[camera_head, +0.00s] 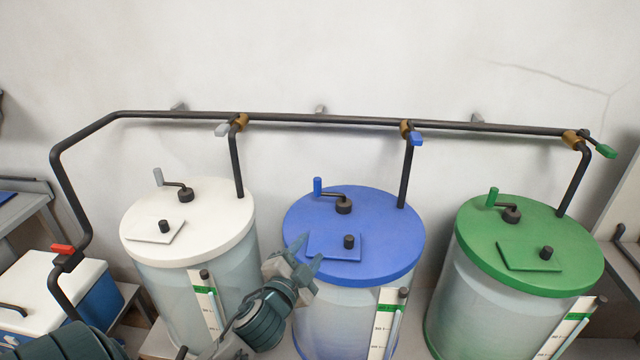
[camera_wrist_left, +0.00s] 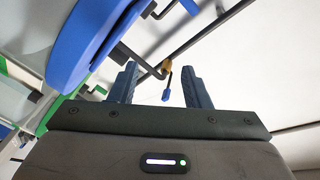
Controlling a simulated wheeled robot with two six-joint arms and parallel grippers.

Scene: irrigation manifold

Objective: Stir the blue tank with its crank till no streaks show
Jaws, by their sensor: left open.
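The blue tank's lid (camera_head: 390,225) is in the middle of the head view, above a pale translucent body (camera_head: 340,325). Its crank has a black hub (camera_head: 344,206), a bent arm and an upright blue handle (camera_head: 318,186) at the lid's back left. A square hatch with a black knob (camera_head: 349,241) is nearer the front. My left gripper (camera_head: 307,257) is open and empty at the lid's front left edge, apart from the crank. In the left wrist view the open fingers (camera_wrist_left: 160,86) are beside the blue lid (camera_wrist_left: 82,45). I cannot make out streaks. My right gripper is out of view.
A white-lidded tank (camera_head: 220,215) stands left and a green-lidded tank (camera_head: 480,230) right, each with a crank. A dark pipe (camera_head: 290,118) runs along the wall, dropping behind the blue lid below a blue valve lever (camera_head: 417,139). A cooler (camera_head: 85,290) sits at far left.

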